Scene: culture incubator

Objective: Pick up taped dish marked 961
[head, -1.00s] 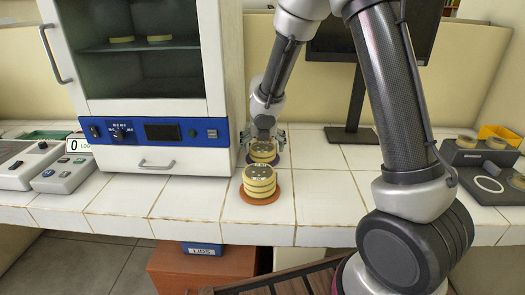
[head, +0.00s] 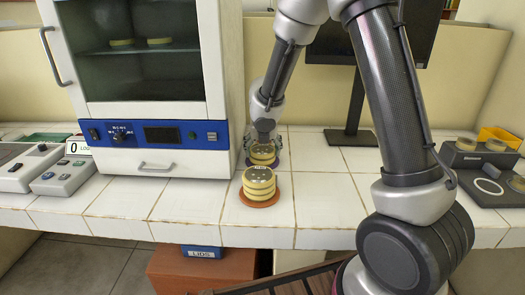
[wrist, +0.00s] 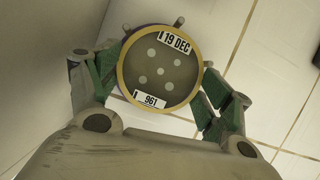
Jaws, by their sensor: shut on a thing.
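The taped dish marked 961 (wrist: 160,75) fills the middle of the wrist view. It is round with a yellow rim, and its labels read "19 DEC" and "961". Pale spots show on its top. My gripper (wrist: 160,85) has its green-padded fingers on both sides of the dish and is shut on it. In the head view, my gripper (head: 263,147) is at the rear stack of dishes (head: 262,155), beside the incubator. The fingers partly hide that stack. Whether the dish is lifted off the stack cannot be told.
A second stack of yellow-rimmed dishes (head: 259,182) stands on an orange round mat (head: 259,201) in front. The incubator (head: 145,90) rises close on the left, with dishes inside. A monitor stand (head: 352,135) is behind right. Tiled counter (head: 325,185) is clear to the right.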

